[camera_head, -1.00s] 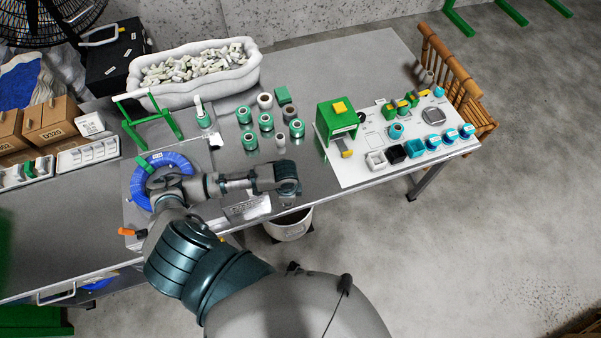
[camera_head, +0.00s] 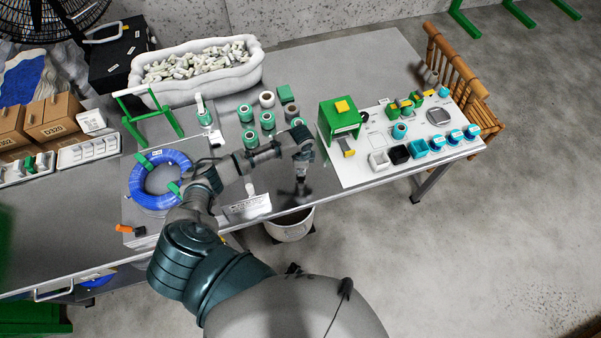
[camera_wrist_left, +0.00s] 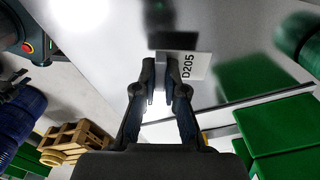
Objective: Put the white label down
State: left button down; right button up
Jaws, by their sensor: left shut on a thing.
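My left gripper (camera_head: 302,192) points down over the front edge area of the metal table, right of the blue cable coil (camera_head: 133,188). In the left wrist view the left gripper (camera_wrist_left: 163,92) is shut on a white label (camera_wrist_left: 196,68) marked D205. The label sticks out past the fingertips, close to the grey surface; I cannot tell whether it touches it. In the head view the label cannot be made out at the blurred gripper. My right gripper is not in view.
A white holder (camera_head: 248,206) stands left of the gripper at the table's front. Several green spools (camera_head: 250,137) stand behind my arm. A white board (camera_head: 362,172) with a green stand (camera_head: 338,118) lies to the right. A white bin (camera_head: 290,226) is below the edge.

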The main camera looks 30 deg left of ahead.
pick_arm(q)
jog(key=shift+d+f, duration=0.15)
jog(key=shift+f, duration=1.15)
jog(key=shift+a, duration=0.3)
jog(key=c, duration=1.2)
grip_release()
jog(key=shift+a+f, duration=0.1)
jog(key=shift+a, duration=0.1)
jog(key=shift+c, duration=0.2)
jog(key=shift+d+r, duration=0.25)
jog(key=shift+d, duration=0.1)
jog(key=r, duration=0.7)
jog(key=r+p, duration=0.1)
jog(key=r, duration=0.2)
jog(key=shift+a+r, duration=0.25)
jog(key=shift+r, duration=0.4)
jog(key=shift+d+r, duration=0.2)
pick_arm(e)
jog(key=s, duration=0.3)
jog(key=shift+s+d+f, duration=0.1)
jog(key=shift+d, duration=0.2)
